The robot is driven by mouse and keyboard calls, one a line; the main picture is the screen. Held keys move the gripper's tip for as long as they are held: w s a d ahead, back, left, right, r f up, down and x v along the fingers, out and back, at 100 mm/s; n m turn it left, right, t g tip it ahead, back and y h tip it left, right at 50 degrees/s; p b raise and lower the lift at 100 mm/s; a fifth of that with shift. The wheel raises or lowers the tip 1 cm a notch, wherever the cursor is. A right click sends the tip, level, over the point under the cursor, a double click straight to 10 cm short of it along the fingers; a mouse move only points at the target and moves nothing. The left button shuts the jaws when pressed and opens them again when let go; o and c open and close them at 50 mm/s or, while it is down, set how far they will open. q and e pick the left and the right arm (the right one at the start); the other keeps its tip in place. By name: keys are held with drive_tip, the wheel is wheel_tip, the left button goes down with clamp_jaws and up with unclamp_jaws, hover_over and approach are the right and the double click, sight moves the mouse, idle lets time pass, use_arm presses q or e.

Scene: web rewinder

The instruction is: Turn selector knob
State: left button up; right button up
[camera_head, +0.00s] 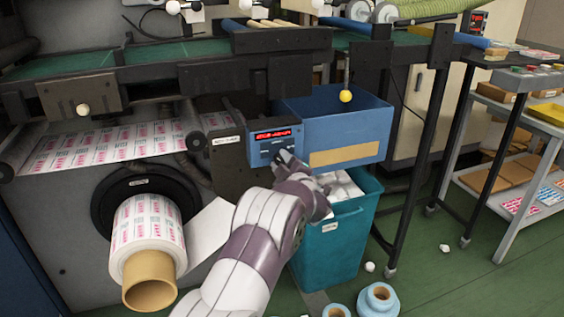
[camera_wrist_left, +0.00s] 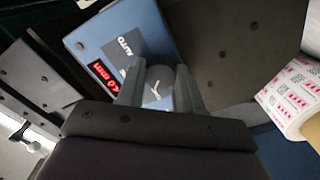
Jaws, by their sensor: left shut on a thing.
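The selector knob (camera_wrist_left: 158,86) is a grey round knob on the face of a blue control box (camera_head: 258,146) with a red lit display. In the left wrist view the box (camera_wrist_left: 148,22) shows the label AUTO beside the knob. My left gripper (camera_wrist_left: 158,90) is shut on the knob, one finger on each side of it. In the head view my left gripper (camera_head: 284,160) reaches the lower part of the box and hides the knob. My right gripper is not in view.
A blue bin (camera_head: 372,127) with a tan label is right of the box. A teal waste bin (camera_head: 345,243) stands below, holding white scraps. A printed roll (camera_head: 148,222) on a cardboard core sticks out at the left. A yellow ball (camera_head: 346,96) hangs above the blue bin.

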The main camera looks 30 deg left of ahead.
use_arm(q)
drive_tip(key=m+p, duration=0.3)
drive_tip(key=shift+r+m+p, duration=0.2)
drive_tip(key=shift+m+p, duration=1.05)
drive_tip(key=shift+m, duration=0.15)
drive_tip(key=shift+f+m+p, duration=0.1)
drive_tip(key=shift+m+p, duration=0.75)
drive_tip(key=shift+m, duration=0.45)
